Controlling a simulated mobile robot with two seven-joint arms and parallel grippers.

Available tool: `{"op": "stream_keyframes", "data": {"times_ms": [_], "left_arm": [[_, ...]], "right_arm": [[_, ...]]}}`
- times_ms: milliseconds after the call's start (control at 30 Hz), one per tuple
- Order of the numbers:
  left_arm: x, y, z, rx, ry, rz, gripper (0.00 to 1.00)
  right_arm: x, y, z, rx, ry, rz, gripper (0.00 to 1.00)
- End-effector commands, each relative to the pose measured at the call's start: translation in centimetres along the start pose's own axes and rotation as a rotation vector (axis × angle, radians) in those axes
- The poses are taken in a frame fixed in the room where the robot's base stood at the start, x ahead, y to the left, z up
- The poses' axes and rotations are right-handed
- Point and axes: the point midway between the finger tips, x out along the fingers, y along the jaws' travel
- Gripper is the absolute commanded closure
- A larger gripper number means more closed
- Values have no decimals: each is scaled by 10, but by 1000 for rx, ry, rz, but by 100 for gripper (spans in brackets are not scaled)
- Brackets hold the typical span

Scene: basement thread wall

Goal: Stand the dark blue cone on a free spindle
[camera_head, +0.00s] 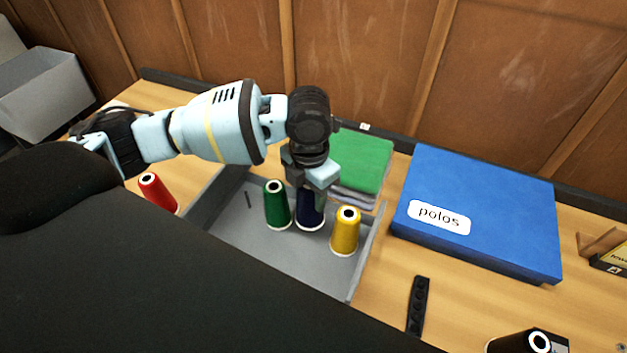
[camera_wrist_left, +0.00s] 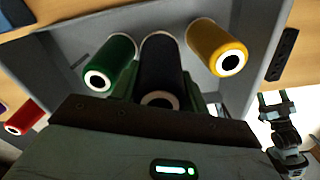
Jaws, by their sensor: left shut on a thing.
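The dark blue cone (camera_head: 310,212) is between the green cone (camera_head: 277,206) and the yellow cone (camera_head: 345,232) in the grey tray (camera_head: 364,262). My left gripper (camera_head: 312,185) is above it, shut on its upper part. In the left wrist view the dark blue cone (camera_wrist_left: 160,75) looks nearly black between the jaws; whether its base touches the tray floor is unclear. A bare dark spindle (camera_head: 248,199) stands left of the green cone. My right gripper (camera_wrist_left: 277,102) shows at the right of the left wrist view, its fingers apart and empty.
A red cone (camera_head: 158,192) is on the table left of the tray. A green folded stack (camera_head: 362,160) is behind the tray, a blue box labelled "polos" (camera_head: 480,200) to the right. A black strip (camera_head: 418,305) and a black cone (camera_head: 520,343) are in front.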

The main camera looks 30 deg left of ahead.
Motion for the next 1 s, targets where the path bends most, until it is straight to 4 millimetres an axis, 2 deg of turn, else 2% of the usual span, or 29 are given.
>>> {"op": "stream_keyframes", "data": {"times_ms": [33, 300, 600, 1000], "left_arm": [[8, 0, 0, 0, 5, -2, 81], [31, 0, 0, 1, 3, -2, 81], [44, 0, 0, 0, 0, -1, 81], [46, 0, 0, 0, -1, -1, 81]], "right_arm": [[1, -2, 8, 5, -15, -2, 33], [6, -8, 31, 24, -55, -8, 33], [7, -8, 29, 25, -52, -8, 33], [7, -6, 30, 16, -52, -9, 33]]}}
